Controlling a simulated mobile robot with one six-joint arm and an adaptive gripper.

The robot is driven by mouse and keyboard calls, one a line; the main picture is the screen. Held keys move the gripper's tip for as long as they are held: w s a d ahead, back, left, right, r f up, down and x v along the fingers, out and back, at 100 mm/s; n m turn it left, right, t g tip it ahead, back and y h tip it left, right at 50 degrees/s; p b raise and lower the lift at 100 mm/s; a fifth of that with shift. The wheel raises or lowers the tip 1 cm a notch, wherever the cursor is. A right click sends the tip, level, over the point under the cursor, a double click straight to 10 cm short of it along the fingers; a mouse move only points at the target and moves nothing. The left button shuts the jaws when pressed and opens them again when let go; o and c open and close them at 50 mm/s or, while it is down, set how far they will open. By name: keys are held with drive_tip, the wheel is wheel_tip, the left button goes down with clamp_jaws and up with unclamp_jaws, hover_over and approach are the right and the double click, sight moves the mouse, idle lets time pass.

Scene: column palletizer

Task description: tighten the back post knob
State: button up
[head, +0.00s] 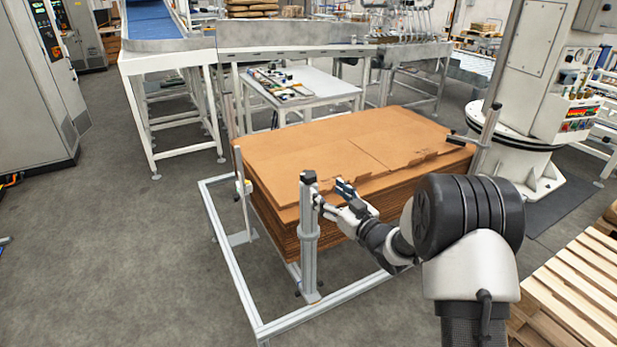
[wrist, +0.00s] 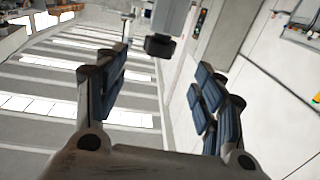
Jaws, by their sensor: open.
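A thick grey post (head: 309,240) stands upright at the near side of the cardboard stack, with a black top (head: 308,177). My gripper (head: 331,194) is just right of its upper part, fingers pointing towards it. In the wrist view my gripper (wrist: 165,85) is open and empty. A black knob (wrist: 160,46) on a grey post (wrist: 171,14) shows beyond and between the fingertips, apart from both. Another grey post (head: 489,128) stands at the far right corner of the stack, with a dark part beside it. I cannot tell which post is the back one.
The cardboard stack (head: 350,150) fills the space behind my gripper. A low metal frame (head: 232,275) runs along the floor. Wooden pallets (head: 575,290) lie at right. The floor at left is clear.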

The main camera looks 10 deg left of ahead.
sight(313, 179)
drive_tip(key=b+x, duration=0.1)
drive_tip(key=x, duration=1)
drive_tip(key=shift+w+b, duration=0.15)
drive_tip(key=shift+b, duration=0.25)
drive_tip(key=shift+c, duration=0.3)
drive_tip(key=c, duration=1)
